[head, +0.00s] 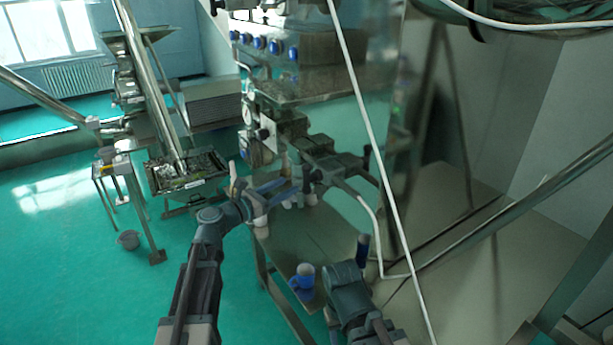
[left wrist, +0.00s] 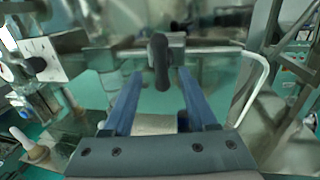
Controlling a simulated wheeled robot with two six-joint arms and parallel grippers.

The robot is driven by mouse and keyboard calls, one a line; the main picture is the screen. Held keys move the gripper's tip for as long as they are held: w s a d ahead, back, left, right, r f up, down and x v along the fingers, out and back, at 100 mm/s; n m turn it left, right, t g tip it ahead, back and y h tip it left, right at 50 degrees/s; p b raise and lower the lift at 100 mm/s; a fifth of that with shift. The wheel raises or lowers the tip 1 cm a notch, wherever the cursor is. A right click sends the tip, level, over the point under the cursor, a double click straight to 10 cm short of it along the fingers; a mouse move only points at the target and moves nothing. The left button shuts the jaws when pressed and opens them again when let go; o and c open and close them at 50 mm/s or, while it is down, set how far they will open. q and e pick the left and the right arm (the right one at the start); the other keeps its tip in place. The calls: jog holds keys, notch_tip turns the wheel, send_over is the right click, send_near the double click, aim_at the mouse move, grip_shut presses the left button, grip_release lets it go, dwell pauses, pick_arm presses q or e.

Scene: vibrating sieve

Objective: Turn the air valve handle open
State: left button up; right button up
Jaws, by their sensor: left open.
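My left gripper (head: 285,186) is at the machine's pipework in the head view. In the left wrist view its two blue fingers (left wrist: 161,77) are open and spread apart. A dark, rounded handle (left wrist: 161,62), which looks like the air valve handle, hangs down from a grey metal fitting (left wrist: 200,46). It appears between the fingertips, with gaps on both sides; I cannot tell how deep it is between them. In the head view the handle is hard to pick out among the dark fittings. My right arm is low in the middle of the head view; its jaw state is unclear.
A bent white tube (head: 372,214) runs down right of the left gripper.

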aim_at(304, 177)
pick_arm(q)
jog(key=x, duration=0.9)
grip_shut()
